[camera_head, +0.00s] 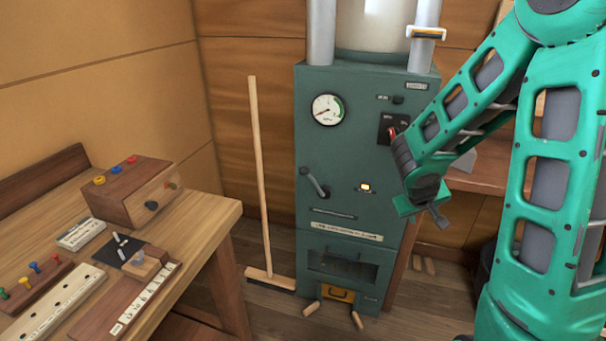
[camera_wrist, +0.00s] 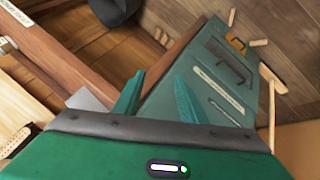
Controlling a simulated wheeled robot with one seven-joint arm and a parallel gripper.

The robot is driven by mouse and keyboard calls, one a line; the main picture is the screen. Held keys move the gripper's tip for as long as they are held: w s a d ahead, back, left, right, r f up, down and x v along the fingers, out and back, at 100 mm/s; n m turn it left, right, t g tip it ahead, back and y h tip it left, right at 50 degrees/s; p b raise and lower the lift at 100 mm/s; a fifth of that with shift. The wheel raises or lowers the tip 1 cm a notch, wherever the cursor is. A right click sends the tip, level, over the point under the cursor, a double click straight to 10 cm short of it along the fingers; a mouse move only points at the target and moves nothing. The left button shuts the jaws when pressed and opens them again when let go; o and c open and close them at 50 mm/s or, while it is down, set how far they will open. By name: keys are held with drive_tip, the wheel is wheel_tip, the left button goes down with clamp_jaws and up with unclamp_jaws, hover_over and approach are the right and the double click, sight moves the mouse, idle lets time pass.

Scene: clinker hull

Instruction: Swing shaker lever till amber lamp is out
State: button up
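The tall green stove cabinet (camera_head: 345,150) stands against the wooden wall. The shaker lever (camera_head: 317,183), a short grey crank with a dark knob, sits on its front left of middle, slanting down to the right. The amber lamp (camera_head: 365,187) to its right glows yellow. My gripper (camera_head: 427,208) is in front of the cabinet's right edge, to the right of lamp and lever and apart from both. In the wrist view, my gripper (camera_wrist: 158,85) has its two green fingers apart with nothing between them. The cabinet's lower front (camera_wrist: 205,75) shows tilted beyond them; lever and lamp do not show clearly there.
A round gauge (camera_head: 328,109) and a dark switch plate (camera_head: 392,127) are higher on the cabinet. A broom (camera_head: 259,170) leans at its left. A workbench (camera_head: 205,225) with small boxes and pegs fills the left. Wood pieces (camera_head: 312,308) lie at the cabinet's foot.

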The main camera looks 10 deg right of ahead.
drive_tip(key=w+a+f+n+t+y, duration=0.1)
drive_tip(key=w+a+f+n+t, duration=0.15)
drive_tip(key=w+a+f, duration=0.4)
drive_tip(key=n+t+y, duration=0.2)
drive_tip(key=t+y, duration=0.4)
drive_tip(key=t, duration=0.5)
approach(306, 174)
drive_tip(key=shift+w, duration=1.45)
drive_tip(key=shift+w+r+m, duration=0.25)
drive_tip(key=shift+w, duration=0.5)
drive_tip(key=w, duration=0.2)
drive_tip(key=shift+w+a, duration=0.1)
drive_tip(key=shift+w, duration=0.3)
drive_tip(key=shift+w+a, duration=0.15)
drive_tip(key=shift+w, duration=1.05)
drive_tip(key=shift+w+f, duration=0.15)
drive_tip(key=shift+w, duration=1.15)
